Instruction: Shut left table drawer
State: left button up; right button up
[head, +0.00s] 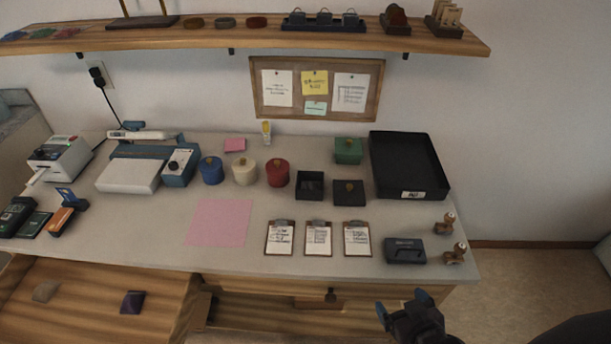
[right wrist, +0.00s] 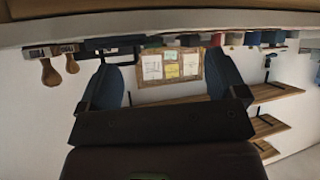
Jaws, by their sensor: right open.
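The left table drawer (head: 90,275) is pulled out at the lower left of the head view. Its open wooden inside shows, with a grey piece (head: 46,291) and a dark purple piece (head: 133,302) in it. The drawer's front is cut off by the picture's bottom edge. My right gripper (head: 402,303) is open and empty, in front of the table's right part and well to the right of the open drawer. Its two blue fingers stand apart in the right wrist view (right wrist: 165,78). My left gripper is not in view.
The grey table top (head: 340,210) carries clipboards (head: 318,238), a black tray (head: 410,165), round pots and stamps (head: 445,223). A closed-looking drawer front with a dark knob (head: 331,294) lies between the open drawer and my right gripper. Bare floor (head: 525,275) shows at right.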

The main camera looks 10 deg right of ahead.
aim_at(85, 308)
jog(key=u, duration=1.9)
jog(key=k+z, duration=0.55)
jog(key=k+l, duration=0.05)
